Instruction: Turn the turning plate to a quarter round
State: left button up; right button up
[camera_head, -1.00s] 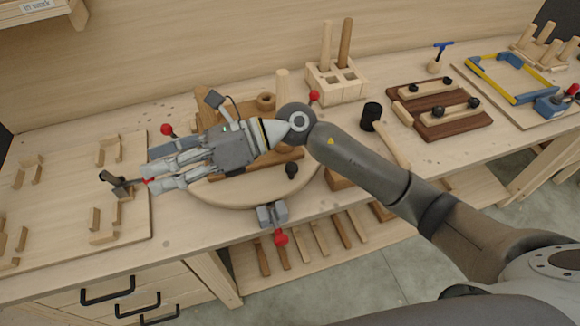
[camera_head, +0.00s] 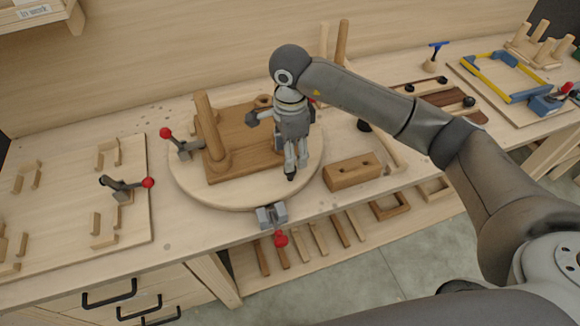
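The turning plate (camera_head: 205,197) is a round pale wooden disc on the bench. A brown wooden seat form (camera_head: 232,165) with an upright post (camera_head: 206,125) lies on it. My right gripper (camera_head: 291,172) points down over the plate's front right part. Its fingertips are at the small black knob (camera_head: 290,177) on the plate, which they largely cover. I cannot tell whether the fingers are closed on it. A grey clamp with a red ball (camera_head: 165,132) stands at the plate's left edge, and another (camera_head: 272,215) at its front edge. My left gripper is not in view.
A board with wooden blocks and a red-balled clamp (camera_head: 122,186) lies to the left. Dark boards and a blue-yellow frame (camera_head: 510,80) stand farther right.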

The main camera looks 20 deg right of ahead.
notch_tip(320, 180, down, 8)
jog(key=shift+r+p, duration=0.2)
jog(key=shift+p, duration=0.8)
jog(key=shift+c, duration=0.4)
grip_shut()
